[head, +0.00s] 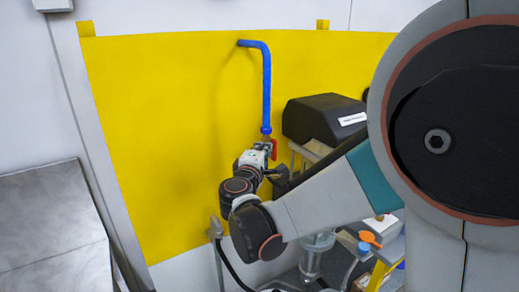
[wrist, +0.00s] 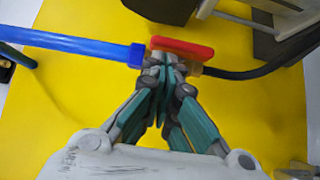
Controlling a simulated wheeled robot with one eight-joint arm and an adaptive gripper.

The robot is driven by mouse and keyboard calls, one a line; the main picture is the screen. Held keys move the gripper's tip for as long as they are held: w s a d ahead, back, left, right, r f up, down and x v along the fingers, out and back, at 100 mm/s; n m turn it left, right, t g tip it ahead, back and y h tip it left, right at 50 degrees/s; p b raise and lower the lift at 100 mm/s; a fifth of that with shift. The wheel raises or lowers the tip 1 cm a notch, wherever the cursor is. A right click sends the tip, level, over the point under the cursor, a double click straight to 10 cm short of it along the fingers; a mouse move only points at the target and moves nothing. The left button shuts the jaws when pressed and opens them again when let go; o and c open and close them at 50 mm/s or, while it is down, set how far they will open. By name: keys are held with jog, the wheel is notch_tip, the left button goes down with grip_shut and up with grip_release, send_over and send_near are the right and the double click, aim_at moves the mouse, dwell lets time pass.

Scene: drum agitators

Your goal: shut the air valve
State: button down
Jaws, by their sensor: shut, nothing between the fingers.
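The air valve has a red handle (wrist: 183,47), which shows in the wrist view at the end of a blue pipe (wrist: 70,42). The handle lies roughly along the line of the pipe. In the head view the red handle (head: 273,149) is small, just below the lower end of the blue pipe (head: 266,90). My gripper (wrist: 168,66) is shut with nothing between its fingers. Its fingertips are right at the handle and cover part of the valve body; I cannot tell whether they touch it. In the head view my wrist partly hides the valve.
A yellow panel (head: 160,120) stands behind the pipe. A black box (head: 318,118) is close to the right of the valve. A dark hose (wrist: 245,74) leaves the valve to the right. An orange item (head: 370,239) and a clear vessel (head: 313,250) stand lower right.

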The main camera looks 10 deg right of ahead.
aim_at(275, 141)
jog(key=shift+d+r+m+g+y+p, duration=0.35)
jog(key=shift+r+m+g+p, duration=0.3)
jog(key=shift+p, duration=0.5)
jog(key=shift+w+d+r+m+g+y+p, duration=0.15)
jog(key=shift+r+m+g+y+p, duration=0.35)
jog(key=shift+p, duration=0.5)
jog(key=d+m+g+y+p, duration=0.2)
jog(key=m+y+p, duration=0.1)
jog(key=w+d+r+m+g+y+p, duration=0.1)
jog(key=y, duration=0.1)
jog(key=shift+d, duration=0.1)
jog(key=shift+w+d+f+m+g+y, duration=0.1)
jog(key=shift+d+m+g+y, duration=0.25)
jog(key=shift+y, duration=0.2)
jog(key=shift+w+d+f+m+g+y, duration=0.1)
jog(key=shift+d+m+g+y, duration=0.15)
jog(key=shift+d+y, duration=0.25)
jog(key=shift+w+d+f, duration=0.1)
jog(key=shift+w+d, duration=0.05)
jog(key=shift+d, duration=0.15)
